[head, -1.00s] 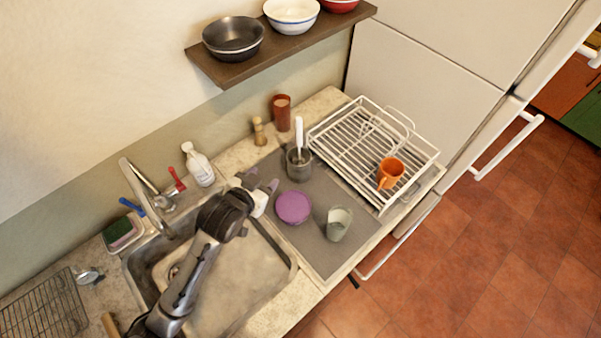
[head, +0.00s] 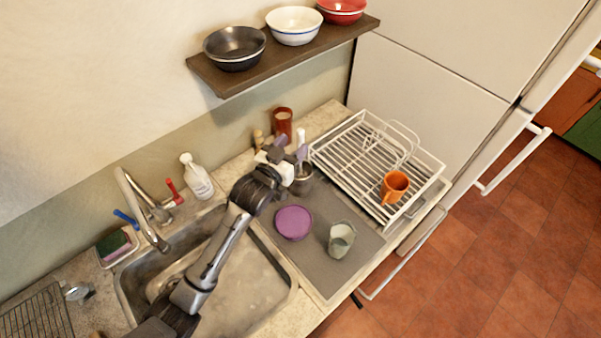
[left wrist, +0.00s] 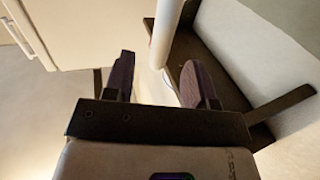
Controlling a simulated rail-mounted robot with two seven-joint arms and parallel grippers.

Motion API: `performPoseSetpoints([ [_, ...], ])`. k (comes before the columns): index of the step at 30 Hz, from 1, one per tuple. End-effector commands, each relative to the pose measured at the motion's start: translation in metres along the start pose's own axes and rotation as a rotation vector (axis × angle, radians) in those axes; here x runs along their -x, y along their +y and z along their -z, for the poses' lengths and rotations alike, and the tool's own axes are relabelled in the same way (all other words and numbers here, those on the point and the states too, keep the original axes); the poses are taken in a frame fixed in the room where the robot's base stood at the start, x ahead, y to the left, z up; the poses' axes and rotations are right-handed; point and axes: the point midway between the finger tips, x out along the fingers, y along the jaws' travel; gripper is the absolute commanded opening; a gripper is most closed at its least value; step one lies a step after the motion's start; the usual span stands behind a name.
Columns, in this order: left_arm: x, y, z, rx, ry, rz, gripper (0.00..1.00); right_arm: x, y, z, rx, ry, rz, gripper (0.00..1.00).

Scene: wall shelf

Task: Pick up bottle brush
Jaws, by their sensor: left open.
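The bottle brush (head: 301,134) stands upright in a grey cup (head: 303,184) on the grey mat, its white handle pointing up and its lower part hidden. My left gripper (head: 291,149) is at the handle, above the cup. Its two dark fingers are apart. In the left wrist view, the white handle (left wrist: 164,32) rises just beyond and between the open fingertips (left wrist: 160,75). I cannot tell whether a finger touches it. My right gripper is not in view.
A red-brown cup (head: 283,122) stands behind the gripper. A white dish rack (head: 345,160) with an orange mug (head: 394,187) is to the right. A purple bowl (head: 294,223) and a grey-green cup (head: 341,240) stand in front. A shelf (head: 225,84) with bowls hangs above.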

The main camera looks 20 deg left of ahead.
Motion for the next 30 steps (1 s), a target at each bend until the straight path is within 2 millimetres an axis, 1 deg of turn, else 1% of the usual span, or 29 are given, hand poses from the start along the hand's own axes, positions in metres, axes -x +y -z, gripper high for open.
performPoseSetpoints([
  [3, -0.009, 0.000, 0.000, 0.000, -0.001, 0.000, 0.51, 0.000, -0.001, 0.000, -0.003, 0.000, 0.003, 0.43],
  [8, -0.015, 0.001, 0.000, 0.000, -0.001, -0.001, 0.51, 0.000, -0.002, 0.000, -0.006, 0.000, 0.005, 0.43],
  [15, -0.046, 0.001, 0.002, 0.000, -0.001, 0.000, 0.51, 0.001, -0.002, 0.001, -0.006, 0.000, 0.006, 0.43],
  [19, -0.058, 0.000, 0.002, 0.000, 0.000, 0.000, 0.51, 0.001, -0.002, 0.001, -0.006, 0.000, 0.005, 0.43],
  [23, -0.062, 0.001, 0.001, 0.000, -0.002, 0.000, 0.51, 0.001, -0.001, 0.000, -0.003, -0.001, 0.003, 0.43],
  [29, -0.062, 0.001, 0.001, 0.000, -0.001, -0.001, 0.51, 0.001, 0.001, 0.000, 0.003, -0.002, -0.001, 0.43],
  [30, -0.062, 0.001, 0.001, 0.000, -0.001, -0.001, 0.49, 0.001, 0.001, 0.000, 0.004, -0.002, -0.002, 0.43],
])
